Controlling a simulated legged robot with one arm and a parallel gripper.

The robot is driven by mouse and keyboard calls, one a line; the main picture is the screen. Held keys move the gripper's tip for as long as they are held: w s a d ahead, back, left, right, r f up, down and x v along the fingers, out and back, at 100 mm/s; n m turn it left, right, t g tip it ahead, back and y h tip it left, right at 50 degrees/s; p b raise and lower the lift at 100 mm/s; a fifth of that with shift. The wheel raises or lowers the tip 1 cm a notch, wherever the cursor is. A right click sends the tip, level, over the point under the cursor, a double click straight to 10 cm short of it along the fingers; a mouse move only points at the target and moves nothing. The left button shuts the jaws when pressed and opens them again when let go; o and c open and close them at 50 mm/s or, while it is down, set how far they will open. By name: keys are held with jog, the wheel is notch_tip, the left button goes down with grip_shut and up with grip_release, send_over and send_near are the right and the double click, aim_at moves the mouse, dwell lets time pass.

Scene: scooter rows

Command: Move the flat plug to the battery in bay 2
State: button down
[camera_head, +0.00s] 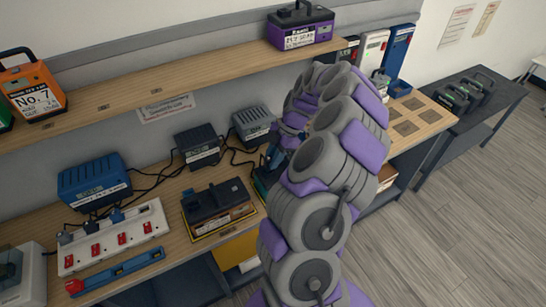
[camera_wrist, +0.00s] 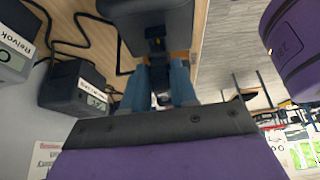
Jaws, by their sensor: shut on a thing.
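My gripper (camera_wrist: 160,85) shows its two blue fingers in the wrist view, shut on a small dark plug (camera_wrist: 160,99) that is mostly hidden between them. The plug's shape is not clear. A large dark block (camera_wrist: 145,28) lies just beyond the fingertips; I cannot tell if they touch. In the head view my gripper (camera_head: 273,157) is mostly hidden behind my arm, low over the bench. A dark battery (camera_head: 217,205) stands in a yellow-outlined bay to its left. Another dark green battery (camera_head: 262,182) is partly hidden by my arm. Bay numbers are unreadable.
A blue charger (camera_head: 95,182), a dark charger (camera_head: 197,146) and a grey charger (camera_head: 252,124) stand along the wall with loose black cables. A white power strip (camera_head: 112,238) lies front left. A shelf (camera_head: 150,90) with batteries overhangs the bench.

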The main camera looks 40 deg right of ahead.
jog(key=shift+f+b, duration=0.5)
jog(key=shift+f, duration=0.3)
jog(key=c, duration=0.8)
grip_release()
jog(key=p+v, duration=0.3)
jog(key=v, duration=1.4)
jog(key=shift+r, duration=0.15)
jog(key=shift+w+d, duration=0.1)
